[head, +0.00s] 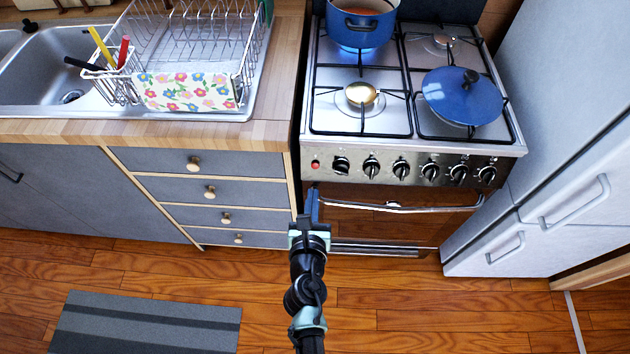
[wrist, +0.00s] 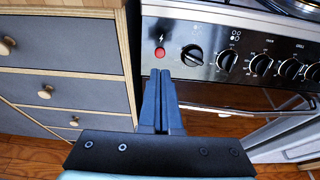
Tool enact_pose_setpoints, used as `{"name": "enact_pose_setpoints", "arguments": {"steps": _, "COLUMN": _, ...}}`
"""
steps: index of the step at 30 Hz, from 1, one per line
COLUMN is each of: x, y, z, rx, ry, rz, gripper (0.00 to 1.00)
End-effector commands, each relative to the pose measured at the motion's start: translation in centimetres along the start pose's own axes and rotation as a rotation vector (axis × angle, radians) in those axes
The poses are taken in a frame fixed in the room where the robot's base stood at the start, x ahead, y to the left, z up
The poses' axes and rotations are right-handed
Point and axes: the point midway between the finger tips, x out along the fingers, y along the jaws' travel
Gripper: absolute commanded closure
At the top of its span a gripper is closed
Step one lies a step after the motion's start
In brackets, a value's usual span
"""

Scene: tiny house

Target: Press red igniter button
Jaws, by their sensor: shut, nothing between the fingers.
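The red igniter button (head: 315,164) is at the left end of the stove's front control panel. In the wrist view the button (wrist: 160,52) sits below a lightning mark, left of the first black knob (wrist: 192,55). My gripper (head: 312,190) is in front of the stove's left edge, its fingers pointing toward the panel. In the wrist view my gripper (wrist: 160,72) is shut and empty, with its fingertips just below the button. A small gap seems to show between the tips and the button; whether they touch the panel is hard to tell.
The stove (head: 322,100) has a blue pot (head: 360,30) over a blue flame and a blue lid (head: 462,98) on top. The oven handle (head: 400,208) sticks out below the panel. Wooden-knobbed drawers (head: 212,190) stand left, a fridge (head: 560,150) right.

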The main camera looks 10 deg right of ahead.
Motion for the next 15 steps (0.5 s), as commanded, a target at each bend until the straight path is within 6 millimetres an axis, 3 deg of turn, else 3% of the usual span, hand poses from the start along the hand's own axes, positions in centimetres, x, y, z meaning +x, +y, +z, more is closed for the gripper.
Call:
{"name": "enact_pose_setpoints", "arguments": {"steps": 6, "x": -3.3, "y": 0.0, "z": -0.1, "rx": 0.0, "ry": 0.003, "rz": 0.001, "gripper": 1.0}}
{"name": "enact_pose_setpoints", "arguments": {"steps": 15, "x": -4.5, "y": 0.0, "z": -0.1, "rx": 0.0, "ry": 0.001, "rz": -0.001, "gripper": 1.0}}
